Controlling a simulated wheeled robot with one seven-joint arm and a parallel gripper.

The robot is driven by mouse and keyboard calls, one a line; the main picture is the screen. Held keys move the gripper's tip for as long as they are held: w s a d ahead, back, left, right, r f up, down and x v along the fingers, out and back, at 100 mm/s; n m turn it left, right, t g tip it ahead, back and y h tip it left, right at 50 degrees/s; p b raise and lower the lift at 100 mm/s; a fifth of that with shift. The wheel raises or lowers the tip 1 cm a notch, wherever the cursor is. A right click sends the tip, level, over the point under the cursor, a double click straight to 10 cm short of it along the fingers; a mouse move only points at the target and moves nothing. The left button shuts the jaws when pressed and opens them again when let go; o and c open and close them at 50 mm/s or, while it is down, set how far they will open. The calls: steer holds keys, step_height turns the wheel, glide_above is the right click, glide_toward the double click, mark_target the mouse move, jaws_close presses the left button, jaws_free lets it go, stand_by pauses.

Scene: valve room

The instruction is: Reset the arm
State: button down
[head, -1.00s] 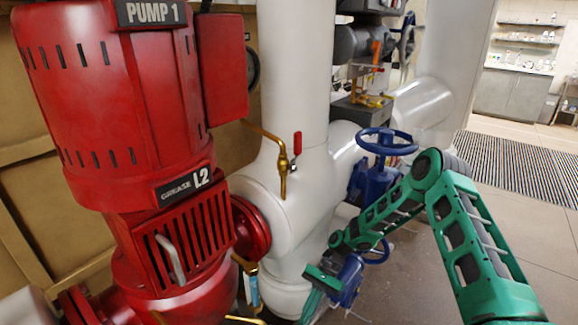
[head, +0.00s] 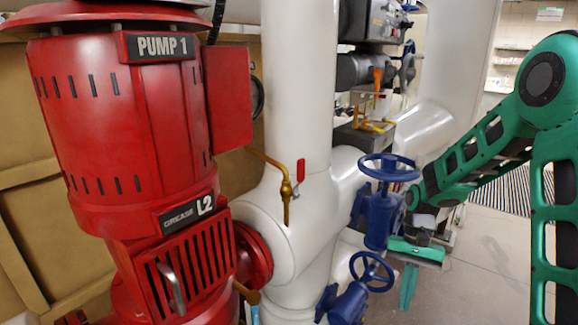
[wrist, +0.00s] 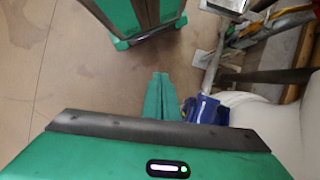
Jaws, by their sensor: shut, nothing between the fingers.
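My gripper (head: 408,288) points down to the right of the blue valves in the head view, with its green fingers together and nothing between them. The closed fingers also show in the wrist view (wrist: 161,95), pointing at the floor. My green arm comes in from the right edge of the head view, bent at a high elbow. The upper blue valve (head: 389,167) and the lower blue valve (head: 372,270) are to the left of my gripper. It looks apart from both handwheels, though depth is hard to judge.
A red pump (head: 110,130) labelled PUMP 1 stands at the left. Bare floor (head: 480,270) lies to the right. A striped mat (head: 515,190) is partly hidden behind my arm.

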steer(key=s+d+r+t+h, duration=0.1)
steer(key=s+d+r+t, duration=0.1)
steer(key=s+d+r, duration=0.75)
steer(key=s+d+r+t, duration=0.1)
steer(key=s+r, duration=0.1)
steer(key=s, duration=0.5)
steer(key=s+d+r+t, duration=0.1)
steer(key=s+r, duration=0.2)
steer(key=s, duration=0.4)
steer(key=shift+s, duration=0.15)
